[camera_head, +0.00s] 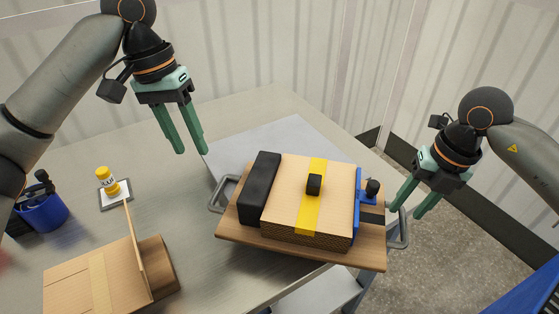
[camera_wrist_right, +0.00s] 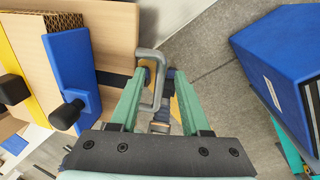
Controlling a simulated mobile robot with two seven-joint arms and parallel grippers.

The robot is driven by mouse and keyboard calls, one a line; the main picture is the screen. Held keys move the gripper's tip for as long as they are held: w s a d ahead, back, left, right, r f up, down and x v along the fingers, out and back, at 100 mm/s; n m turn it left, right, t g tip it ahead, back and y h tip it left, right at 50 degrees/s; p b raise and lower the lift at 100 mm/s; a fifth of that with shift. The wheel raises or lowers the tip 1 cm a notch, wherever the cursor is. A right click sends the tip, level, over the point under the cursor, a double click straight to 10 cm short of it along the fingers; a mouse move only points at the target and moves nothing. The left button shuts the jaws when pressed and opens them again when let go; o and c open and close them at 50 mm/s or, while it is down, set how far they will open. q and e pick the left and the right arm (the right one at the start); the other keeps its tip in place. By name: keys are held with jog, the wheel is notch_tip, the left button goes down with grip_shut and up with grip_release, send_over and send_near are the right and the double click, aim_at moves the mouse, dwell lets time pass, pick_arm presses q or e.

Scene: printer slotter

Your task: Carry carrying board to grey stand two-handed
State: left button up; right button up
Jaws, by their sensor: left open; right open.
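The wooden carrying board (camera_head: 230,231) lies at the table's front right, slightly tilted in the picture. It bears a cardboard box (camera_head: 285,190) with yellow tape, a black block (camera_head: 259,190) and a blue clamp-like part (camera_head: 358,205). Grey metal handles stick out at its left (camera_head: 218,195) and right (camera_head: 401,233) ends. My left gripper (camera_head: 193,152) is open and empty, above and behind the left handle. My right gripper (camera_head: 405,211) is open at the right handle. In the right wrist view the handle (camera_wrist_right: 157,80) shows between the right fingers (camera_wrist_right: 158,78). I cannot tell which surface is the grey stand.
An open cardboard box (camera_head: 110,277), a yellow-capped bottle (camera_head: 108,182) and a blue cup (camera_head: 42,211) stand at left on the table. A light grey panel (camera_head: 250,142) lies behind the board. A blue bin (camera_wrist_right: 290,60) stands on the floor at right.

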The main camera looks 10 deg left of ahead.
notch_tip(320, 180, up, 11)
jog(key=d, duration=0.2)
jog(key=shift+s, duration=0.1)
dwell(0.4)
